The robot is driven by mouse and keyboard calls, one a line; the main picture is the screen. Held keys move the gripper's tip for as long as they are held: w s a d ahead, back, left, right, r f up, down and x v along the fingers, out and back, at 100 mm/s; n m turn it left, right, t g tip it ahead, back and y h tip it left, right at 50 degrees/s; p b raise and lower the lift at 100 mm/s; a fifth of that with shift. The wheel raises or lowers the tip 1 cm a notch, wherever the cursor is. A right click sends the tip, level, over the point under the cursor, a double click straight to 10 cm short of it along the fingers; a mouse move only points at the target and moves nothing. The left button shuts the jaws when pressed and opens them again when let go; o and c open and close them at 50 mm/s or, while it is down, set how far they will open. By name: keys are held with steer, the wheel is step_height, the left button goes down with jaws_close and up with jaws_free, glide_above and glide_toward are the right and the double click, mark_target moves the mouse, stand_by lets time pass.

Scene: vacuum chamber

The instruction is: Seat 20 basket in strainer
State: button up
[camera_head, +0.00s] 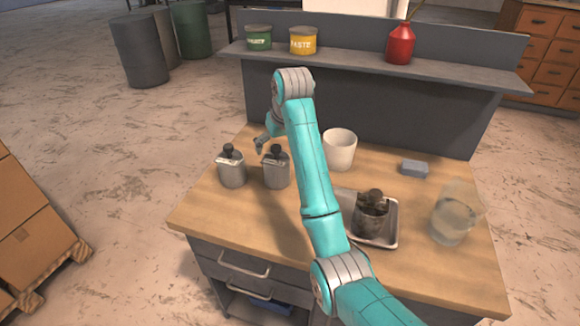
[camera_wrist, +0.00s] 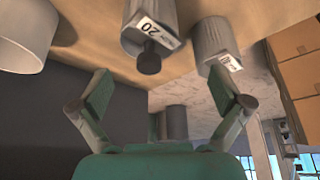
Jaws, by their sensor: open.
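The 20 basket (camera_wrist: 148,30) is a grey metal canister with a black knob and a "20" label in the wrist view. It appears to be the right-hand canister (camera_head: 276,171) of the pair in the head view, upright on the table. My gripper (camera_wrist: 172,88) is open and empty, its fingers apart from the basket. In the head view my gripper (camera_head: 262,142) is behind the two canisters, partly hidden by my arm. A dark metal vessel (camera_head: 370,220) with a knobbed top stands in a tray (camera_head: 391,236); I cannot tell whether it is the strainer.
A second labelled canister (camera_head: 232,172) stands left of the 20 basket. A white cup (camera_head: 340,150) is behind, a blue-grey block (camera_head: 414,168) and clear jar (camera_head: 455,212) at right. A shelf (camera_head: 380,67) with cans and a red bottle runs along the back. The table's front left is clear.

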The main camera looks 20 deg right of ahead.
mark_target(280, 152)
steer(key=shift+w+d+r, duration=0.1)
steer(key=shift+d+r, duration=0.1)
steer(key=shift+d, duration=0.55)
steer(key=shift+w+f, duration=0.15)
steer(key=shift+f, duration=0.2)
steer(key=x, duration=0.4)
steer(key=shift+d+f, duration=0.2)
steer(key=shift+s+x, duration=0.2)
steer(key=shift+x, duration=2.55)
steer(key=shift+a, duration=0.2)
steer(key=c, duration=1.2)
